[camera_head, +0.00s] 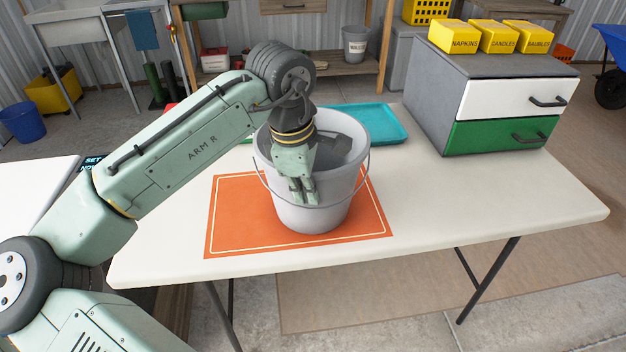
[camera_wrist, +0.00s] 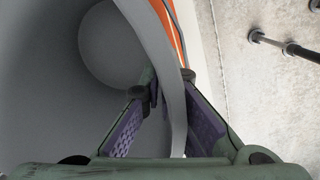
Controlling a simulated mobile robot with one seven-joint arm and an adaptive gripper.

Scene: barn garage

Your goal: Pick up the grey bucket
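The grey bucket (camera_head: 340,205) stands upright on an orange mat on the white table, with its thin wire handle hanging down. My gripper (camera_head: 304,198) points down at the bucket's near side. In the wrist view, my gripper (camera_wrist: 170,85) straddles the bucket wall (camera_wrist: 175,110), with one finger inside the bucket and the other outside. The fingers are open, with visible gaps between the pads and the wall at the rim. Contact at the fingertips cannot be made out. The bucket's round bottom (camera_wrist: 112,45) shows empty.
The orange mat (camera_head: 228,225) lies under the bucket. A teal tray (camera_head: 385,124) sits behind it. A drawer cabinet (camera_head: 430,100) with yellow boxes (camera_head: 498,38) stands at the table's back right. The white table (camera_head: 490,205) is clear at the right front.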

